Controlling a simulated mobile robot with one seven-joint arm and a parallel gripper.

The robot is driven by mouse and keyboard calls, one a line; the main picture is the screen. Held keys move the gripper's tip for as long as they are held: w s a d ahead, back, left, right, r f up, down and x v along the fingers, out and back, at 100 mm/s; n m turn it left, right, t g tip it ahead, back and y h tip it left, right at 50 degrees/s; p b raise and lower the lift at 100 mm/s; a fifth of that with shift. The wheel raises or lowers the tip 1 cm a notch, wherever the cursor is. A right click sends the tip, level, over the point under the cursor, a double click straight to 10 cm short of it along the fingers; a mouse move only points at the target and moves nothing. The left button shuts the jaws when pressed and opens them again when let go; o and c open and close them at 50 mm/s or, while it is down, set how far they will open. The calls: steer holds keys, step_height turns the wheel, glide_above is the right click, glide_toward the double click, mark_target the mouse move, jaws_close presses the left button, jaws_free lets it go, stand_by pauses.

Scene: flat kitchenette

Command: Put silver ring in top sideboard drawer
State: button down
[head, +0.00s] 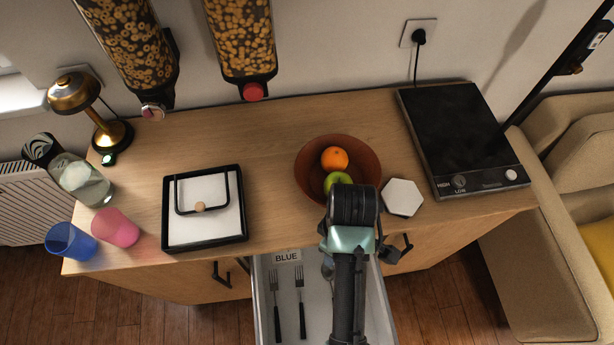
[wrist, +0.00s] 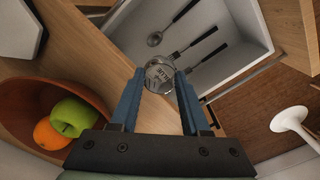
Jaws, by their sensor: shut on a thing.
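My gripper (wrist: 160,88) is shut on the silver ring (wrist: 161,71), a round shiny band at its fingertips in the wrist view. The ring is held over the inner edge of the open top sideboard drawer (wrist: 240,57), as seen there. The drawer is pulled out from the sideboard front in the head view, where its white floor (head: 288,329) shows. In the head view my arm covers the drawer's right part, and the ring and fingertips are hidden.
Two forks (head: 301,300) and a partly hidden spoon lie in the drawer, with a BLUE label (head: 287,256) at its back. On the sideboard are a fruit bowl (head: 309,160), a napkin holder (head: 165,216), a white hexagonal coaster (head: 402,198), cups (head: 115,228) and a hotplate (head: 458,135).

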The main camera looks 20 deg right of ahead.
steer(key=s+d+f+n+b, duration=0.1)
steer(key=s+d+f+b, duration=0.1)
steer(key=f+b, duration=0.3)
steer(key=s+d+f+n+b, duration=0.2)
steer(key=f+b, duration=0.4)
steer(key=f, duration=0.4)
steer(key=shift+s+d+f, duration=0.25)
steer(key=shift+s+d, duration=0.3)
steer(key=shift+d, duration=0.05)
step_height(320, 180, down, 10)
steer(key=shift+b, duration=1.25)
steer(key=shift+f, duration=0.1)
steer(key=shift+c, duration=1.9)
jaws_free()
